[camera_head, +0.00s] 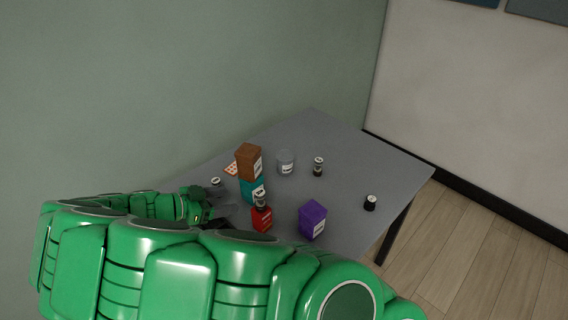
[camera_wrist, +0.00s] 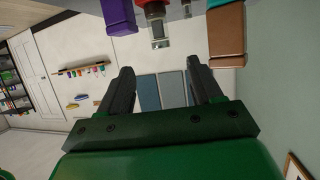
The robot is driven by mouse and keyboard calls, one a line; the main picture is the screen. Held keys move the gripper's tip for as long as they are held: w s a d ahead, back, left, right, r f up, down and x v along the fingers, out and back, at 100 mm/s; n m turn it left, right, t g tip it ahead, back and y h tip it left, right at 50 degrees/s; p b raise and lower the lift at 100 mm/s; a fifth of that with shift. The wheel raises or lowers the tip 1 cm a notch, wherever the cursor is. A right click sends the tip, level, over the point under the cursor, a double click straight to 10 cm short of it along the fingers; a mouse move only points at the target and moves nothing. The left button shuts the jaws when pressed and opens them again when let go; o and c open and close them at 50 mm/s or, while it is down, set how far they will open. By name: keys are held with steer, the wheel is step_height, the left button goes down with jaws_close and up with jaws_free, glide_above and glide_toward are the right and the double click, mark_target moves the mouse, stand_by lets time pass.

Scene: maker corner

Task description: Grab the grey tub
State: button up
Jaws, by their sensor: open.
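The grey tub (camera_head: 286,162) looks grey and see-through, with a white label. It stands upright on the grey table (camera_head: 345,145), behind and right of the stacked boxes in the head view. My gripper (camera_head: 222,210) is at the table's left side, left of the boxes and apart from the tub. In the wrist view my gripper (camera_wrist: 160,75) is open, with nothing between its fingers. I cannot make out the tub in the wrist view.
A brown box (camera_head: 249,162) sits on a teal box (camera_head: 251,190). A red box (camera_head: 262,220) with a small jar (camera_head: 260,202) on it stands in front. A purple box (camera_head: 313,219), another jar (camera_head: 318,166) and a dark container (camera_head: 370,202) stand to the right.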

stand_by(0.4)
steer(key=o, duration=0.7)
steer(key=shift+c, duration=0.2)
steer(key=shift+r, duration=0.1)
